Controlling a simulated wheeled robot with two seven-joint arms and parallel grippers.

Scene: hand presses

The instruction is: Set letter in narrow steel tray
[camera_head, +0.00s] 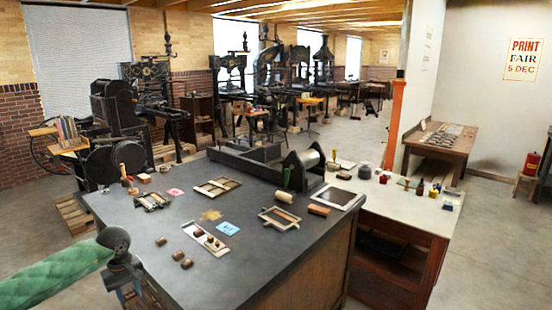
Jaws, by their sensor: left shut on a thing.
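The narrow steel tray (207,239) lies on the dark bench top, left of the middle, with a few small brown blocks in it. Small brown letter blocks lie loose on the bench to its left and front: one (161,241) farther left, two (178,256) close together. My left gripper (131,294) is at the lower left, by the bench's front left edge, apart from the tray. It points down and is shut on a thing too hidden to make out. My right gripper is not in view.
A blue card (228,228) and a framed form (280,217) lie right of the tray. Another framed plate (217,186) and a pink card (175,192) lie behind it. A roller press (303,168) stands at the back. The front of the bench is bare.

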